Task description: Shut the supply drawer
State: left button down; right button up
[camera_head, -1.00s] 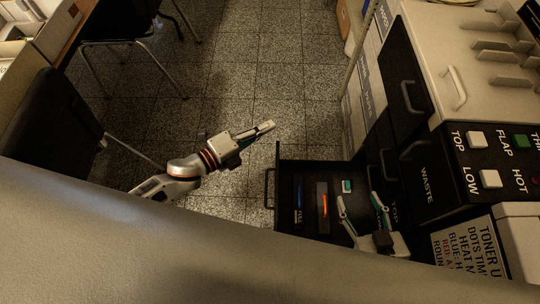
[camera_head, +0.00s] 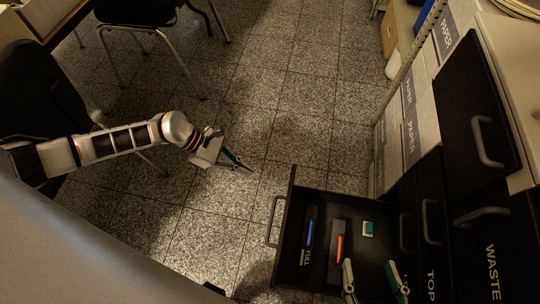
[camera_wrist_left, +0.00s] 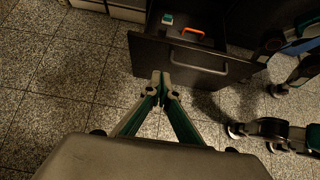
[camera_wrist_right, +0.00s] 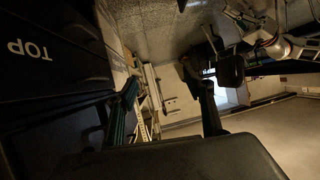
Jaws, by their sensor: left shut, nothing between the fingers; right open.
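The supply drawer (camera_head: 291,195) stands pulled out from the black cabinet at lower right in the head view. Its dark front with a bar handle (camera_head: 273,222) faces left; the front (camera_wrist_left: 150,58) and handle (camera_wrist_left: 208,63) also show in the left wrist view. My left gripper (camera_head: 246,168) is shut and empty, left of the drawer front with a visible gap in the head view. Its closed tips (camera_wrist_left: 161,78) overlap the front's lower edge in the left wrist view; contact cannot be told. My right gripper (camera_head: 373,285) is open and empty at the drawer's near side.
The drawer holds a blue-marked dark piece (camera_head: 309,235), an orange-marked one (camera_head: 338,250) and a small teal-and-white box (camera_head: 368,228). Other cabinet fronts with handles (camera_head: 486,142) stand at right. A chair (camera_head: 135,15) stands at upper left. The floor left of the drawer is bare.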

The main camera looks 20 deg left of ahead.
pick_arm(q)
jog(key=d+r+b+x, duration=0.2)
jog(key=x, duration=1)
jog(key=shift+w+d, duration=0.2)
jog(key=shift+w, duration=0.05)
pick_arm(e)
jog(key=shift+s+a+f+m+y, duration=0.1)
jog(key=shift+s+a+m+y, duration=0.05)
jog(key=shift+a+m, duration=0.4)
jog(key=shift+s+a+f+m+y, duration=0.15)
jog(key=shift+a+m, duration=0.2)
jog(key=shift+a, duration=0.3)
pick_arm(q)
jog(key=shift+f, duration=0.1)
